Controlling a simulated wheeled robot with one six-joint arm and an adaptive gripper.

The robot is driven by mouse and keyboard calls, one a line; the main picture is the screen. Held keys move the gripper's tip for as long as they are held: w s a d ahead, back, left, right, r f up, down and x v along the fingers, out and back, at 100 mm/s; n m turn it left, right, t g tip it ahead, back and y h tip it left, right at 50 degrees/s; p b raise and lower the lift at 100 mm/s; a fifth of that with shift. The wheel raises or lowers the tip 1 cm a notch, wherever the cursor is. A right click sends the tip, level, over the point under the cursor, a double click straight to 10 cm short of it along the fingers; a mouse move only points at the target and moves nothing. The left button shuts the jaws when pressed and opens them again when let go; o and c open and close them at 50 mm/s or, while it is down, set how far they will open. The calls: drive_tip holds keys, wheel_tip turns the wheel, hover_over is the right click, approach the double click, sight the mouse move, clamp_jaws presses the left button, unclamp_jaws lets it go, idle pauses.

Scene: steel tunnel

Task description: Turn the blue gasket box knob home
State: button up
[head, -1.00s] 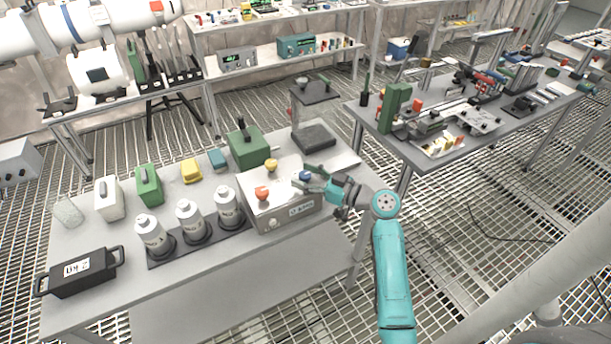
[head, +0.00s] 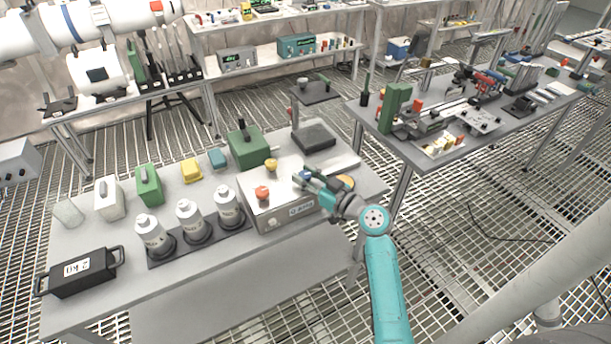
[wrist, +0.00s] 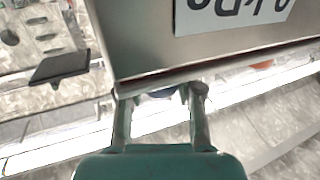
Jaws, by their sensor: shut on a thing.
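The grey metal gasket box (head: 273,217) stands at the right part of the near bench, with a label on its front. An orange-red knob (head: 262,192) and a yellow knob (head: 271,165) are on its top. My gripper (head: 305,181) is over the box's right top corner, shut on the blue knob, which it mostly hides in the head view. The knob's angle cannot be read.
A green box (head: 249,150) and a stand with a dark plate (head: 314,138) are behind the box. White bottles (head: 189,221) stand to its left. A yellowish disc (head: 346,181) lies right of my gripper. The grated floor beyond the bench is open.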

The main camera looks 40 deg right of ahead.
drive_tip(key=shift+a+m+h, duration=0.1)
drive_tip(key=shift+m+h, duration=1.2)
drive_tip(key=shift+h, duration=0.7)
drive_tip(key=shift+m+g+h, duration=0.6)
drive_tip(key=shift+m+h, duration=0.6)
drive_tip(key=shift+h, duration=0.6)
drive_tip(key=o, duration=1.2)
drive_tip(key=v, duration=1.2)
